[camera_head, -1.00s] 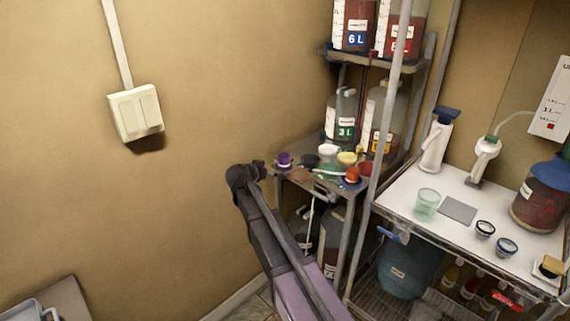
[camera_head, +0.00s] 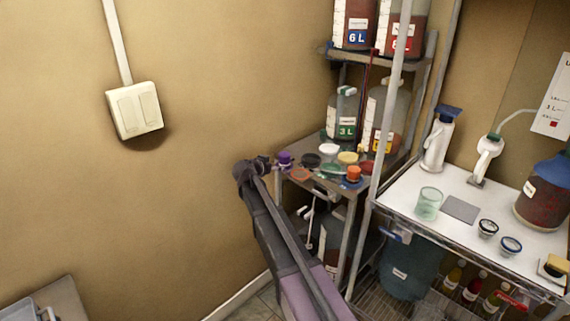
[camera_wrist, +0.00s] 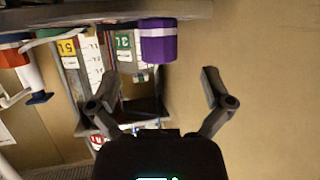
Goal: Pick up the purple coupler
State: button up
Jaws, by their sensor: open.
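The purple coupler (camera_head: 284,158) stands at the left edge of the middle shelf in the head view. In the wrist view the purple coupler (camera_wrist: 158,42) appears upside down at top centre, against the shelf (camera_wrist: 60,16). My gripper (camera_head: 263,164) is just left of it in the head view, close to the shelf edge. In the wrist view my gripper (camera_wrist: 160,76) has its two fingers spread wide, with nothing between the tips. The coupler lies ahead of the gap between them. A gap between fingers and coupler shows in the wrist view.
Several caps and fittings lie near the coupler, among them a black one (camera_head: 311,160) and an orange one (camera_head: 353,173). Jugs (camera_head: 342,115) stand behind. A metal post (camera_head: 385,130) rises at right.

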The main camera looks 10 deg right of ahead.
aim_at(286, 152)
jog(key=shift+b+x, duration=0.45)
jog(key=shift+x, duration=1.45)
jog(key=shift+d, duration=0.1)
jog(key=shift+r+b+x, duration=0.1)
jog(key=shift+b+x, duration=0.35)
jog(key=shift+x, duration=0.8)
jog(key=shift+r+b+x, duration=0.15)
jog(key=shift+b+x, duration=0.25)
jog(key=shift+x, duration=0.9)
jog(key=shift+d, duration=0.1)
jog(key=shift+c, duration=0.2)
jog(key=c, duration=1.2)
jog(key=shift+r, duration=0.2)
notch_tip(286, 152, up, 3)
jog(key=p, duration=0.4)
jog(key=shift+r, duration=0.25)
jog(key=s+r+p, duration=0.1)
jog(key=s, duration=1.5)
jog(key=shift+d, duration=0.4)
